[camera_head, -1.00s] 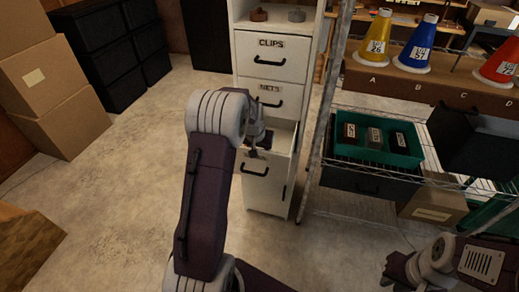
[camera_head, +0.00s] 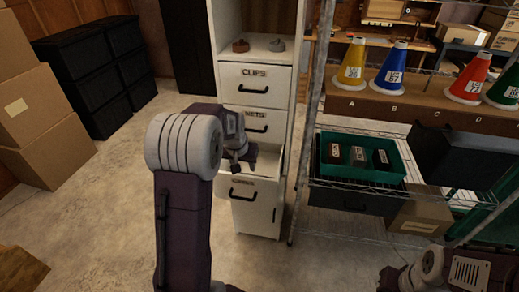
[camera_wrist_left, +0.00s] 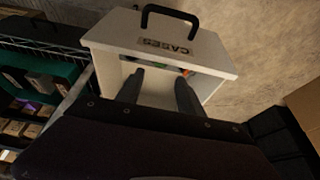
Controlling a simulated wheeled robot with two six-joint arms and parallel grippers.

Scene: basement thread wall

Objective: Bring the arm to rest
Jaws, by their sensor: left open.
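My left gripper (camera_head: 241,162) is in front of the white drawer cabinet (camera_head: 286,110), above the pulled-out lower drawer (camera_head: 266,188). In the left wrist view its two dark fingers (camera_wrist_left: 158,88) are apart, with nothing seen between them. They overlap the opening of the drawer (camera_wrist_left: 205,62), whose label reads CASES and whose black handle shows at the top. Something small and coloured shows inside the drawer, too little to identify. Part of my right arm (camera_head: 460,270) shows at the lower right; its gripper is outside the picture.
A wire rack (camera_head: 470,199) with a green tray (camera_head: 393,162) of dark boxes stands right of the cabinet. Coloured cones, such as the blue one (camera_head: 391,72), stand on a shelf above. Black crates (camera_head: 96,70) and cardboard boxes (camera_head: 40,115) are at left. Floor between is clear.

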